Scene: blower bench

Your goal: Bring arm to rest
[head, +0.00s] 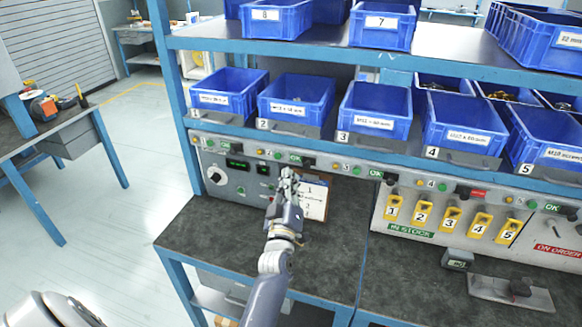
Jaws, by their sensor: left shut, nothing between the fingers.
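My left arm reaches up from the bottom middle of the head view. Its gripper (288,183) is shut and empty, in front of the grey control panel (228,178) and over the dark bench top (215,232). The gripper overlaps the left edge of a clipboard (314,198) with a white sheet. I cannot tell whether it touches the clipboard or the panel. My right gripper is not in view.
Blue bins (375,108) stand in a row on the shelf above, with more on the top shelf. Yellow numbered tags (422,216) hang at the right. A metal plate (511,293) lies at the bench's front right. Floor (130,210) at left is open.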

